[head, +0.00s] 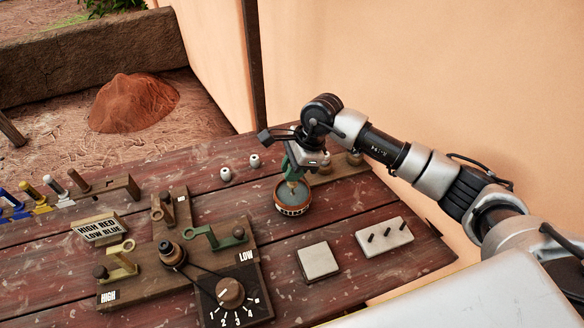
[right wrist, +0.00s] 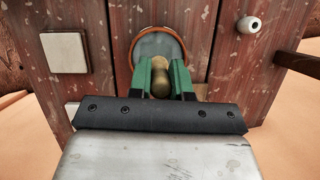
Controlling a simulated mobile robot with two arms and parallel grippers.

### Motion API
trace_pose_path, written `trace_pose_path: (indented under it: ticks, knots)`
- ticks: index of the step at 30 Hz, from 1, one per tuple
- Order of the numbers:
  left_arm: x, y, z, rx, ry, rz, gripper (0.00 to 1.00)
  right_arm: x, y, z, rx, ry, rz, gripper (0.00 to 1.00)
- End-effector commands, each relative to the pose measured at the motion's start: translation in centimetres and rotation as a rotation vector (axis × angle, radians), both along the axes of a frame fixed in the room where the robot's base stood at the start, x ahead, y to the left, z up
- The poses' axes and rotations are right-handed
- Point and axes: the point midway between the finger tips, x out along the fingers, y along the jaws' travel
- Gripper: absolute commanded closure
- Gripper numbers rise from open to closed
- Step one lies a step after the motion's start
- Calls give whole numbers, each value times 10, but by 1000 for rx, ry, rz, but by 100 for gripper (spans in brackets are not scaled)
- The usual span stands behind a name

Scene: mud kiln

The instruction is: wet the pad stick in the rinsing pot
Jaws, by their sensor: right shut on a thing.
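The rinsing pot (head: 292,208) is a small round reddish-brown pot with a pale band of lettering and grey-blue water inside. It stands on the table right of centre; its rim also shows in the right wrist view (right wrist: 134,52). My right gripper (head: 294,170) points down over the pot, its green fingers shut on the pad stick (head: 292,183). In the right wrist view, the stick's rounded tan top (right wrist: 160,84) sits between the fingers. The stick's lower end is over the pot's mouth; I cannot tell whether it touches the water. My left gripper is out of view.
Behind the gripper, a wooden rack (head: 345,164) stands close by. A pale square tile (head: 318,261) and a white pegged block (head: 384,237) lie in front. The lever-and-dial board (head: 240,290) is at left. Two small white pieces (head: 225,174) lie behind left.

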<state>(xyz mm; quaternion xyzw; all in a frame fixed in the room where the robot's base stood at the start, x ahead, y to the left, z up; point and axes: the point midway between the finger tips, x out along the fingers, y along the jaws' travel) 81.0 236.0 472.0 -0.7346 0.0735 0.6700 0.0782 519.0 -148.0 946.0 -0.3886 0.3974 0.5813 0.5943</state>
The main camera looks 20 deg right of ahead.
Motion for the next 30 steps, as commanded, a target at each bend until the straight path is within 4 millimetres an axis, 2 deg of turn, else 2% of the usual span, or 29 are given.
trace_pose_path:
  ticks: [11, 30]
  knots:
    - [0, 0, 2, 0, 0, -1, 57, 0, 0, 3, 0, 0, 0, 100]
    - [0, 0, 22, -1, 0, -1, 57, 0, 0, 48, 0, -1, 1, 100]
